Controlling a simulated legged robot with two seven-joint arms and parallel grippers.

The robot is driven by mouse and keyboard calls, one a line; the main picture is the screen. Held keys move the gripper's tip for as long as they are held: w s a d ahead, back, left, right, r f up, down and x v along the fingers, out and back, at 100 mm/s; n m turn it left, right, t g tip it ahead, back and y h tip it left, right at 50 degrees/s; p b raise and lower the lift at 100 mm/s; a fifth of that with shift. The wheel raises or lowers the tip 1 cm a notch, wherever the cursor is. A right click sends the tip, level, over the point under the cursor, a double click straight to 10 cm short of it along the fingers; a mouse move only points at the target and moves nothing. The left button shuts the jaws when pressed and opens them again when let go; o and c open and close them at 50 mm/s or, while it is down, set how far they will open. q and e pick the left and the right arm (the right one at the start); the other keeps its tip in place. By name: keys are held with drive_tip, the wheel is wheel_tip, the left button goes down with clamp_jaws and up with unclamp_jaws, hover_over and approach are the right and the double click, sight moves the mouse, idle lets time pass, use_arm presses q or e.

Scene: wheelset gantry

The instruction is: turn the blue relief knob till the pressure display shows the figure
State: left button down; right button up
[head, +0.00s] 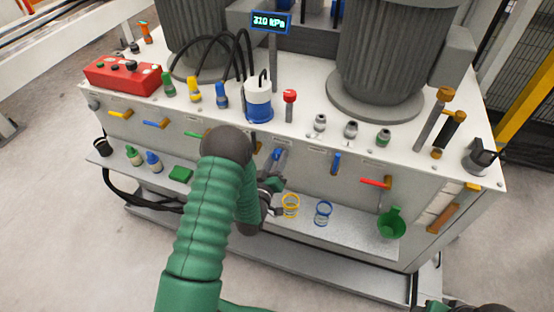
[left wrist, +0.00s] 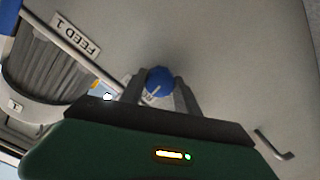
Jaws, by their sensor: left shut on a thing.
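The blue relief knob (left wrist: 160,81) is a round knob with a pale pointer line, on the grey front panel in the left wrist view. My left gripper (left wrist: 158,92) has one finger on each side of it and is shut on it. In the head view my left gripper (head: 276,180) is at the front panel, mostly behind my own arm, and the knob cannot be made out for certain there. The pressure display (head: 271,22) stands on a post at the back and reads about 310 kPa. Its first digits are small and slightly unclear. My right gripper cannot be made out.
A red control box (head: 122,76) sits at top left.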

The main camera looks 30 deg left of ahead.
use_arm(q)
drive_tip(key=c, duration=0.9)
unclamp_jaws()
drive_tip(key=shift+a, duration=0.1)
drive_tip(key=v, duration=1.7)
drive_tip(key=shift+p, duration=0.35)
